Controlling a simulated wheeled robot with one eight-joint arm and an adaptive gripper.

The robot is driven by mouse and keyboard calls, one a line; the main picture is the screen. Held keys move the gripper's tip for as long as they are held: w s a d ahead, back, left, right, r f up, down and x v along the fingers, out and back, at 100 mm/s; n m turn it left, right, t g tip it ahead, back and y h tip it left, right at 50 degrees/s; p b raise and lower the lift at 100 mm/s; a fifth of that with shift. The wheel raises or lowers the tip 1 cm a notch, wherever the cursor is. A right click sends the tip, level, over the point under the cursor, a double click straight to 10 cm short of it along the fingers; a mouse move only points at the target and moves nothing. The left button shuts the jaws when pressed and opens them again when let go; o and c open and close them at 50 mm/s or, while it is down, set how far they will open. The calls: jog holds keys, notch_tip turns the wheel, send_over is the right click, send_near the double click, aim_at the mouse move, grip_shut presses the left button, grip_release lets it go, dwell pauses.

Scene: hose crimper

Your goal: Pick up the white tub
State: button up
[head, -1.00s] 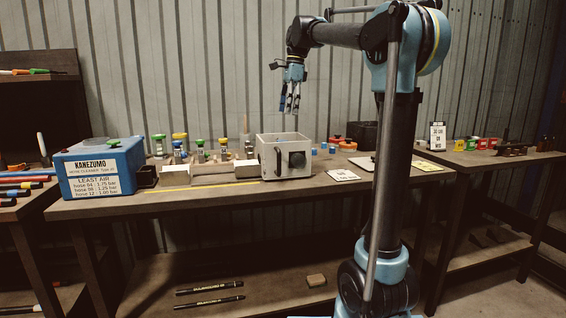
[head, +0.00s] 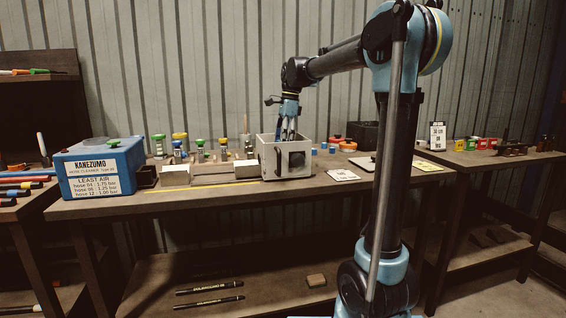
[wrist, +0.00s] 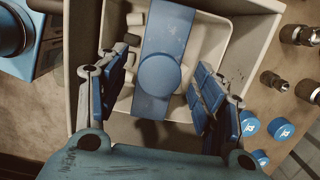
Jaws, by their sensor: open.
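In the wrist view a white tub (wrist: 210,42) with rounded inner corners shows inside a pale, open-topped box (wrist: 256,30). A blue strip with a round disc (wrist: 158,73) runs across the tub's middle. Small grey pieces (wrist: 133,28) lie at its left. In the head view the box (head: 297,147) stands on the bench, and its front wall hides the tub. My gripper (head: 287,133) points down into the box top. In the wrist view its blue-padded fingers (wrist: 158,80) are open, one on each side of the strip, holding nothing; contact cannot be told.
A blue labelled case (head: 102,168) stands at the bench's left end. Colour-capped fittings (head: 198,150) stand left of the box. Blue caps (wrist: 281,129) and metal fittings (wrist: 273,80) lie right of it. A dark container (head: 365,135) is behind right.

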jog(key=shift+a+f, duration=0.1)
jog(key=shift+f, duration=0.4)
grip_shut()
notch_tip(320, 180, up, 18)
dwell(0.5)
